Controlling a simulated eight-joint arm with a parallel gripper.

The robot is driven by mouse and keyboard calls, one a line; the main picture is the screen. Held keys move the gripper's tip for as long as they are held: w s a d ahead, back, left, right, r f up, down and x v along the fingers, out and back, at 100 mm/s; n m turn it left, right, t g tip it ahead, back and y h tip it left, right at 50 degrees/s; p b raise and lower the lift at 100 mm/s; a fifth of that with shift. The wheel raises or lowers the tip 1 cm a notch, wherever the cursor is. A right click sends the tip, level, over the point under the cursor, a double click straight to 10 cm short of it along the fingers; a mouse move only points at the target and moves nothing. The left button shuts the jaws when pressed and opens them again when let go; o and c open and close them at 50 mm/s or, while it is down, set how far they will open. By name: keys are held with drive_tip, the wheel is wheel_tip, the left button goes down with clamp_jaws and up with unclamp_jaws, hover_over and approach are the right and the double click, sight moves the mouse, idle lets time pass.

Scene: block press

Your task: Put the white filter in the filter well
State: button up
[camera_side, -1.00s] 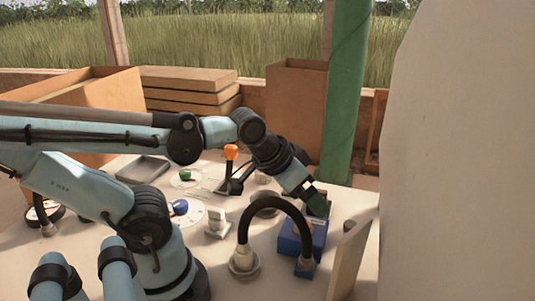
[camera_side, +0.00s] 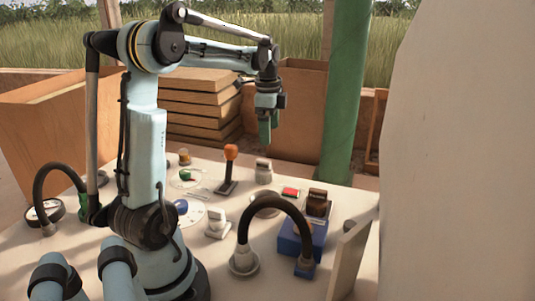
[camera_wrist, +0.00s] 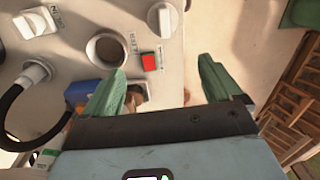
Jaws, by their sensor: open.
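My gripper (camera_side: 268,128) hangs high over the back of the table with its green fingers pointing down. In the wrist view my gripper (camera_wrist: 162,68) has its fingers wide apart with nothing between them. A round, grey-rimmed opening with a dark inside, which looks like the filter well (camera_wrist: 106,48), lies up and left of the fingers. It also shows in the side view (camera_side: 259,211), partly behind a black hose. I cannot pick out the white filter for certain in either view. I cannot tell whether anything sits inside the opening.
A red button (camera_wrist: 149,62) lies beside the opening. A brown block (camera_side: 318,203) stands by a blue box (camera_side: 298,240). The black hose (camera_side: 275,203) arches in front. An orange-topped lever (camera_side: 230,155) and white switches (camera_side: 263,172) stand nearby.

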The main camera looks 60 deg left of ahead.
sight(264, 160)
drive_tip(key=shift+m+g, duration=0.3)
drive_tip(key=shift+m, duration=0.3)
drive_tip(key=a+f, duration=0.1)
drive_tip(key=f, duration=0.1)
drive_tip(key=a+f, duration=0.1)
drive_tip(key=f, duration=0.2)
drive_tip(key=s+a+f, duration=0.1)
drive_tip(key=f, duration=0.1)
drive_tip(key=shift+a+f, duration=0.3)
drive_tip(key=shift+w+d+f, duration=0.15)
drive_tip(key=shift+f, duration=1.25)
drive_tip(key=shift+w+d+f, duration=0.1)
drive_tip(key=shift+d+f, duration=0.05)
drive_tip(key=shift+f, duration=1.2)
drive_tip(key=shift+c, duration=0.4)
drive_tip(key=c, duration=1.2)
drive_tip(key=shift+r, duration=0.1)
drive_tip(key=shift+c, duration=0.2)
